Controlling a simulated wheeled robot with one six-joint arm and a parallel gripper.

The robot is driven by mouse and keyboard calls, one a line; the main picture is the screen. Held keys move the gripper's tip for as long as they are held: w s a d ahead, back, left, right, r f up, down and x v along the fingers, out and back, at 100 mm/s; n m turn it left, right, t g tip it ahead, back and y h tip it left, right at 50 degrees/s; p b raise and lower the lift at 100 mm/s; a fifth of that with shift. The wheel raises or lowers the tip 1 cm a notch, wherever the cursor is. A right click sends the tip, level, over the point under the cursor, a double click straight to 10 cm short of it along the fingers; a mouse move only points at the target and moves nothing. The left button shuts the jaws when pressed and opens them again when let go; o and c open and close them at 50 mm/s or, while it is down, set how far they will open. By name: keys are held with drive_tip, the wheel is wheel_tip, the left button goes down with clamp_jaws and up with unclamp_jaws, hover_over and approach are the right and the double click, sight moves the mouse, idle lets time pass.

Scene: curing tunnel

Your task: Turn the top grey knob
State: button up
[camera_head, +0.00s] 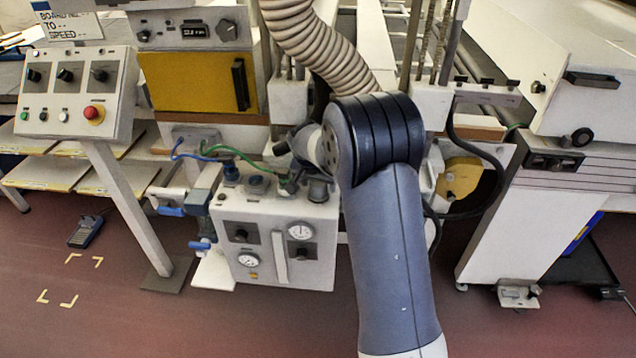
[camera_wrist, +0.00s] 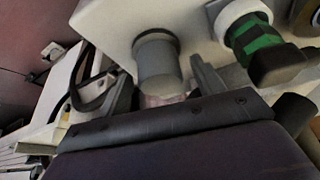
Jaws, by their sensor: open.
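In the wrist view a grey cylindrical knob (camera_wrist: 158,62) sticks out from a white panel. My gripper (camera_wrist: 162,80) is open, with one dark finger on each side of the knob. A gap shows beside the knob; I cannot tell whether either finger touches it. In the head view a grey knob (camera_head: 319,188) stands on top of the white gauge box (camera_head: 285,270), just below the end of my arm. My arm covers the area right of it, and the fingers are not clear there.
A green connector (camera_wrist: 256,36) with a black end stands close to the knob. Green and blue hoses (camera_head: 232,150) run over the box. A ribbed duct (camera_head: 310,35) hangs above my arm. A control panel (camera_head: 75,92) with a red button stands to the left. Floor is open at front left.

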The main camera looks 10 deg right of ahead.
drive_tip(key=v, duration=1)
drive_tip(key=shift+s+r, duration=0.2)
drive_tip(key=shift+r, duration=0.15)
drive_tip(key=shift+f, duration=0.15)
drive_tip(key=x, duration=1)
drive_tip(key=shift+w, duration=0.1)
drive_tip(key=shift+w+f+p, duration=0.1)
drive_tip(key=shift+w+p, duration=0.05)
drive_tip(key=shift+p, duration=0.2)
drive_tip(key=shift+n+p, duration=0.5)
drive_tip(key=shift+p, duration=0.05)
drive_tip(key=shift+f, duration=0.1)
drive_tip(key=shift+f+b, duration=0.15)
drive_tip(key=shift+b, duration=0.35)
